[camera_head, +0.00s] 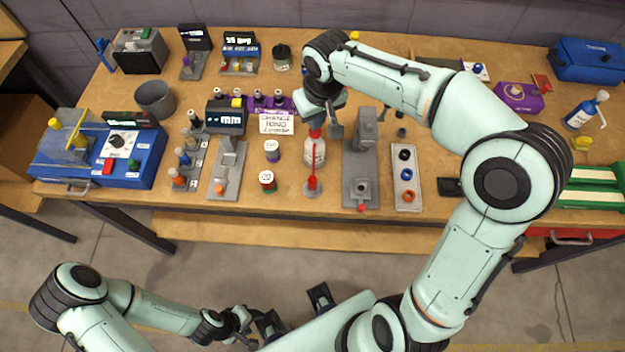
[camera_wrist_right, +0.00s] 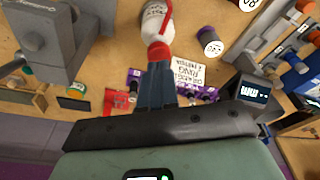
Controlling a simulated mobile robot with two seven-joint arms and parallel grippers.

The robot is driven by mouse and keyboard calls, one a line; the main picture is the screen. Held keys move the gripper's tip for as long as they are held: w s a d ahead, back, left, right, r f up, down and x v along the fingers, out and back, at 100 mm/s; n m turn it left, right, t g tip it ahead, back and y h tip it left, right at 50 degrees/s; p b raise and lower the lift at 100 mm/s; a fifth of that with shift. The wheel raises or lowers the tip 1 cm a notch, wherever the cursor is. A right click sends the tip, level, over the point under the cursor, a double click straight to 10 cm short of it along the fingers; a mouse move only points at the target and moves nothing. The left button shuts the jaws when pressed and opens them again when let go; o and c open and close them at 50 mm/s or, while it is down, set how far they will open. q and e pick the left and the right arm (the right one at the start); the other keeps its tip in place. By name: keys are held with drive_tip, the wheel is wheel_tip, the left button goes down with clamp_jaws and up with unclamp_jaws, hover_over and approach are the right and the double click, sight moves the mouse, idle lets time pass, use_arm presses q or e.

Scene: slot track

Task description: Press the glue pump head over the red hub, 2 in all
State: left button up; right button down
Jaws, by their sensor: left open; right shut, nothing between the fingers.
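The glue bottle (camera_head: 314,152) is white with a red pump head (camera_head: 315,132) and stands near the middle of the bench. A red hub (camera_head: 312,182) sits on a small grey base in front of it; its exact edges against the red nozzle are hard to tell. My right gripper (camera_head: 317,124) is shut and empty, directly above the pump head. In the right wrist view its fingertips (camera_wrist_right: 156,66) meet or nearly meet the red pump head (camera_wrist_right: 158,51); contact is unclear. My left gripper (camera_head: 295,311) is open and empty, low in front of the bench.
A grey press stand (camera_head: 361,175) and a tray with coloured rings (camera_head: 407,176) stand right of the bottle. Two small jars (camera_head: 267,179) and a grey fixture with a display (camera_head: 227,165) stand left. A handwritten sign (camera_head: 277,123) lies behind. My right arm spans the bench's right side.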

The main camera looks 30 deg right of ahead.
drive_tip(key=shift+f+b, duration=0.9)
drive_tip(key=shift+f, duration=0.55)
use_arm(q)
drive_tip(key=shift+s+f, duration=0.25)
drive_tip(key=shift+f, duration=0.25)
drive_tip(key=shift+s+f, duration=0.2)
drive_tip(key=shift+f, duration=0.3)
drive_tip(key=shift+r, duration=0.1)
use_arm(e)
drive_tip(key=shift+r, duration=0.15)
use_arm(q)
drive_tip(key=shift+w+r+p, duration=0.25)
drive_tip(key=shift+r+p, duration=0.25)
drive_tip(key=shift+p, duration=0.05)
drive_tip(key=shift+w+r+p, duration=0.25)
drive_tip(key=shift+r+p, duration=0.25)
use_arm(e)
drive_tip(key=shift+r, duration=1.3)
use_arm(q)
drive_tip(key=shift+s+f, duration=0.1)
drive_tip(key=shift+f, duration=0.05)
use_arm(e)
drive_tip(key=shift+f, duration=0.2)
